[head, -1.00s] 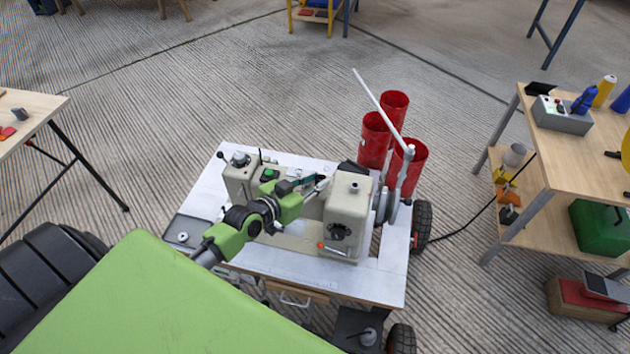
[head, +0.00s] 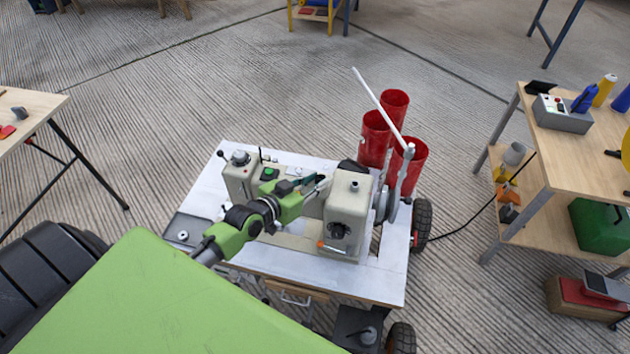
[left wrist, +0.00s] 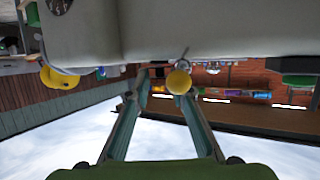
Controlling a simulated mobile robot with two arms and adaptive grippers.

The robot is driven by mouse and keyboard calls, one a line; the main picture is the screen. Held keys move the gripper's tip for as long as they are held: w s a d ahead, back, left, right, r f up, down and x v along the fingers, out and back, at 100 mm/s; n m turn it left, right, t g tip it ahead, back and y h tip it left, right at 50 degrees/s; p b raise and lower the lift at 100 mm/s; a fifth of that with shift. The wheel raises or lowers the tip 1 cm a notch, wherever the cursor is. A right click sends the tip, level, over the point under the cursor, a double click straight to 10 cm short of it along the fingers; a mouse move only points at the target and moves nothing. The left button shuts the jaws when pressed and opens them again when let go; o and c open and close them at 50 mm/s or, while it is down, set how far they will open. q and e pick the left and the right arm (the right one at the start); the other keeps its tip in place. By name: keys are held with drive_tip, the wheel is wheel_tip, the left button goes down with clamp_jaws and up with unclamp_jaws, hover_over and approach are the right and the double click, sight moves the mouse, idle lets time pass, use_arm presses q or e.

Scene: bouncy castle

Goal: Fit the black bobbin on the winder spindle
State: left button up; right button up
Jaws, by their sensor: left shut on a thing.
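A beige sewing machine (head: 346,216) stands on a white-topped cart (head: 300,270). My left gripper (head: 322,184), with teal fingers, reaches in beside the machine's upright head. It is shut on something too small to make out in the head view. In the left wrist view the two fingertips (left wrist: 160,94) stand a little apart, with a round yellow shape near the right one; I cannot tell whether it is held. The machine body fills the top of that view. I cannot make out the black bobbin or the winder spindle in either view. My right gripper is not in view.
Several red tubes (head: 397,140) stand behind the cart beside a pale slanting rod (head: 378,108). A wooden bench (head: 580,160) with a grey control box (head: 562,114) is at right. Another table (head: 30,118) is at far left.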

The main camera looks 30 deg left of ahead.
use_arm(q)
drive_tip(key=shift+f, duration=0.1)
drive_tip(key=o, duration=0.8)
drive_tip(key=v, duration=1.2)
drive_tip(key=shift+a, duration=0.1)
